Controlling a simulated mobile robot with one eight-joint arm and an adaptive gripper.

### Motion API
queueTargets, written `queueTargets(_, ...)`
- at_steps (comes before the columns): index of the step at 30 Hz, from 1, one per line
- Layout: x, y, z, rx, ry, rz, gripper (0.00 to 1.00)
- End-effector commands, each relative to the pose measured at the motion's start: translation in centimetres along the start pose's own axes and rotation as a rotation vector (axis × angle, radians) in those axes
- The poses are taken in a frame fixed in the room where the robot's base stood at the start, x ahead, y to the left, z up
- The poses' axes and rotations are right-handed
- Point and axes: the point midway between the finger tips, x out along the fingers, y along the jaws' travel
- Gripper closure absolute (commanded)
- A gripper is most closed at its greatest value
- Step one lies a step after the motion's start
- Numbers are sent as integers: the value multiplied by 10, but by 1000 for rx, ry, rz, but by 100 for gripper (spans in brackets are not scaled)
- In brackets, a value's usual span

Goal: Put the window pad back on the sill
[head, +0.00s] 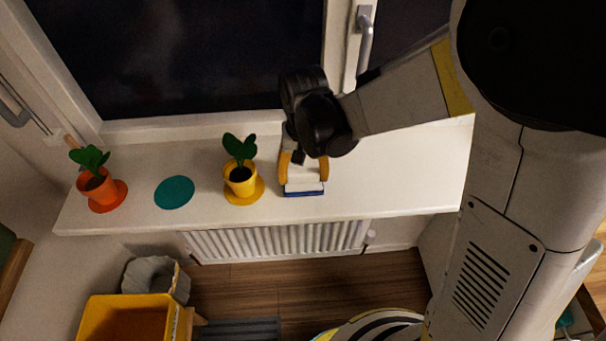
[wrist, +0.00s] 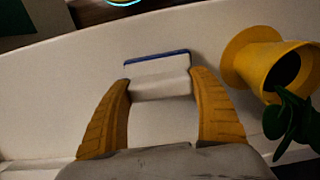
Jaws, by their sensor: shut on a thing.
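The window pad (head: 304,187) is a small white block with a blue edge. In the head view it is at the sill, right of the yellow pot, below my gripper (head: 297,170). In the wrist view the pad (wrist: 158,75) lies between the two yellow fingers of my gripper (wrist: 160,80), which are shut on it. The white sill (head: 390,185) runs under the window. I cannot tell whether the pad touches the sill or is just above it.
A yellow pot (head: 241,183) with a plant stands close left of the pad. An orange pot (head: 96,187) and a teal disc (head: 174,192) are further left. The sill is clear to the right. A radiator (head: 275,241) and yellow crate (head: 125,315) are below.

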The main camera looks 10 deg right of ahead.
Motion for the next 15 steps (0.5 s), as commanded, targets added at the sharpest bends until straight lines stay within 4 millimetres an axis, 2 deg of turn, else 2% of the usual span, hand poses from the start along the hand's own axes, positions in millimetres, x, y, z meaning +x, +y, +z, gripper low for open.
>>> queueTargets(2, 3, 0, 0, 0, 0, 0, 58)
queueTargets(9, 4, 0, 0, 0, 0, 0, 58)
queueTargets(10, 5, 0, 0, 0, 0, 0, 27)
queueTargets(12, 4, 0, 0, 0, 0, 0, 6)
queueTargets(15, 4, 0, 0, 0, 0, 0, 6)
